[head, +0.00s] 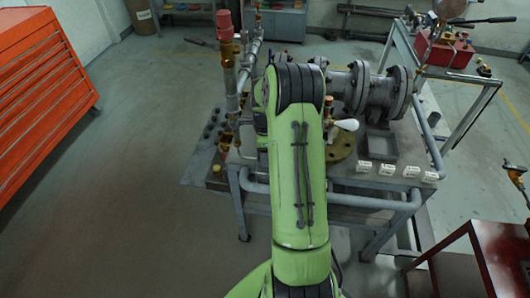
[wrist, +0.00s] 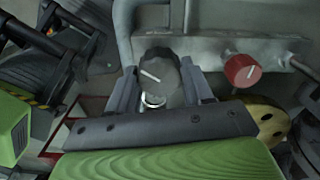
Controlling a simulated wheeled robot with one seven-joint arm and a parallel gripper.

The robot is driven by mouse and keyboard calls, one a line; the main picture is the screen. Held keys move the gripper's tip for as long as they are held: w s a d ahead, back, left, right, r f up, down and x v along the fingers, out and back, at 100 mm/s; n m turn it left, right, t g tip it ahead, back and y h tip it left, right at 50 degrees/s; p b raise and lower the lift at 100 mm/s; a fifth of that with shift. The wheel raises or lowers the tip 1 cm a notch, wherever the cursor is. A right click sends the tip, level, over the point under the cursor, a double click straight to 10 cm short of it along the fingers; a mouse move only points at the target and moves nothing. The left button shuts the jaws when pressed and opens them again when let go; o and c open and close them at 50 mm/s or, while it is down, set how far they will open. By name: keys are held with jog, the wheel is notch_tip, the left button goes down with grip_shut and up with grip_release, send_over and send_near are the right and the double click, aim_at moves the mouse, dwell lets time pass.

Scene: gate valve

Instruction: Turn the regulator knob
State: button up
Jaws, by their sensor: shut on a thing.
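The regulator knob (wrist: 158,72) is dark grey with a white pointer line on its face, seen in the wrist view. The line slants from upper left to lower right. My gripper (wrist: 157,84) has one finger on each side of the knob and is shut on it. A silver stem or collar shows just below the knob. In the head view my green arm hides the knob and the gripper.
A red knob (wrist: 242,70) with a white line sits to the right on the same grey panel (wrist: 205,48).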

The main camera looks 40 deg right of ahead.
jog(key=shift+r, duration=0.1)
jog(key=o, duration=1)
jog(key=shift+o, duration=0.2)
